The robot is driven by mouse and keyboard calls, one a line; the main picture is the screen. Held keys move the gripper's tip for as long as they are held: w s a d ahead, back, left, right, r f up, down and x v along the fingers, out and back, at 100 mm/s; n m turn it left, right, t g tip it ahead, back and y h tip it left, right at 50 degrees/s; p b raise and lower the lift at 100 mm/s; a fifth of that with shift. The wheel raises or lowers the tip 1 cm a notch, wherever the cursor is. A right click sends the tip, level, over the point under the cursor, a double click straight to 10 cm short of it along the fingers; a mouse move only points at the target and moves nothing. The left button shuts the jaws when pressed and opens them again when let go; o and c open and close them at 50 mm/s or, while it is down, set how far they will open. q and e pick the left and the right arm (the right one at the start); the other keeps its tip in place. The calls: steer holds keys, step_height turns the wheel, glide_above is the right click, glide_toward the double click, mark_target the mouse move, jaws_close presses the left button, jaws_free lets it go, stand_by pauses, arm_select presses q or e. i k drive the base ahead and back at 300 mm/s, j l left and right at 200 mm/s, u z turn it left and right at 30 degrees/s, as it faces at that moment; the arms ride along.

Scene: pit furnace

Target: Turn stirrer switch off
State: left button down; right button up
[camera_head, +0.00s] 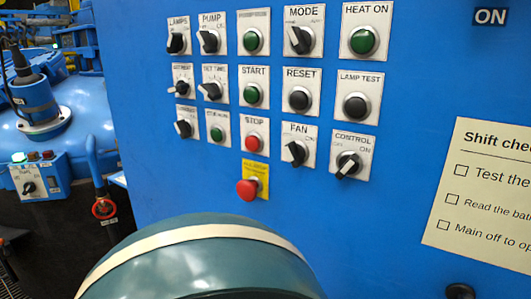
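No switch in the head view carries a label I can read as stirrer. A small blue box at the left holds a black rotary switch (28,187) on a white plate, with small lamps above it; its lettering is too small to read. The blue panel has another black rotary switch (184,128) at the left of its third row, its label also unreadable. Other rotary switches there read LAMPS (177,42), PUMP (209,41), MODE (300,40), FAN (295,152) and CONTROL (348,164). Neither of my grippers is in view.
A red mushroom button (247,190) on a yellow plate stands out below the STOP button (252,143). A shift check sheet (480,195) is on the panel at the right. A red handwheel (104,208) sits at the left, below the blue furnace lid (80,120).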

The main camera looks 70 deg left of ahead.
mark_target(29, 187)
steer(key=u, duration=3.95)
steer(key=z, duration=0.35)
steer(key=i+j+z, duration=0.15)
steer(key=z, duration=0.2)
steer(key=j+z, duration=0.15)
steer(key=z, duration=0.2)
steer(key=i+j+z, duration=0.15)
steer(key=j+z, duration=0.15)
steer(key=j, duration=0.2)
steer(key=i+j+z, duration=0.1)
steer(key=j+z, duration=0.2)
steer(key=j, duration=0.2)
steer(key=j+z, duration=0.15)
steer(key=j, duration=0.95)
steer(key=i, duration=0.05)
